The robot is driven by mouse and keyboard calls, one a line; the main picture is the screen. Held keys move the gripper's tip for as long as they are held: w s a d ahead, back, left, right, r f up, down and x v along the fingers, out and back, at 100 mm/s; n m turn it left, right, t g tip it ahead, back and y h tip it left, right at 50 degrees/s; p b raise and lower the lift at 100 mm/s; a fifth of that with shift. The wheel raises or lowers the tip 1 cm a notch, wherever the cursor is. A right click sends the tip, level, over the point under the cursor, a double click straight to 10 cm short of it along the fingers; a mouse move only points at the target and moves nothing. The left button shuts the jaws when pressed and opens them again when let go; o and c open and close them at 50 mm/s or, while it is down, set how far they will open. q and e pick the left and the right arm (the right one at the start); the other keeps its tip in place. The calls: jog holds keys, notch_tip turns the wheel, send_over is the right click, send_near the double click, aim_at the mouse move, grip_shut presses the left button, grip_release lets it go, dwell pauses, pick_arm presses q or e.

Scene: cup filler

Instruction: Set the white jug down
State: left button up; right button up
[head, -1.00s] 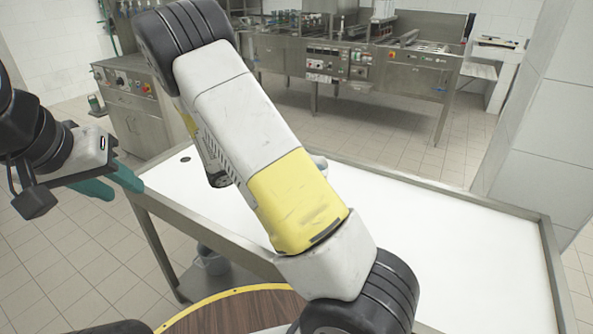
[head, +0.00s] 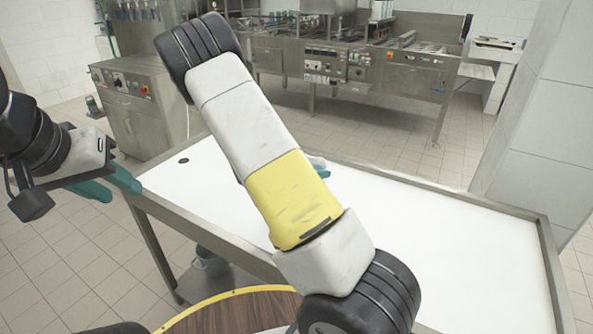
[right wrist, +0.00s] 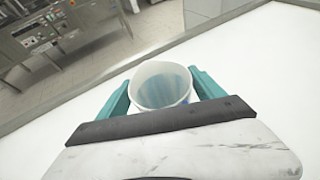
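The white jug (right wrist: 160,86) shows in the right wrist view, its open mouth facing the camera and blue streaks visible inside. The teal fingers of my right gripper (right wrist: 161,92) lie along both sides of it and appear shut on it. The jug's base is hidden, so I cannot tell whether it touches the white tabletop (head: 440,235). In the head view my right arm covers most of that gripper; a bit of teal finger (head: 318,163) shows past the arm. My left gripper (head: 108,186) is empty, left of the table; its finger gap is unclear.
The table has a raised metal rim (head: 548,262) and a wide clear white top. A small dark round hole (head: 184,161) is near its left corner. A grey bucket (head: 210,262) stands below. Steel kitchen machines (head: 350,62) stand behind, and a tiled pillar (head: 540,120) at the right.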

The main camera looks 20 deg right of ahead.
jog(key=c, duration=1.4)
jog(key=shift+r, duration=0.1)
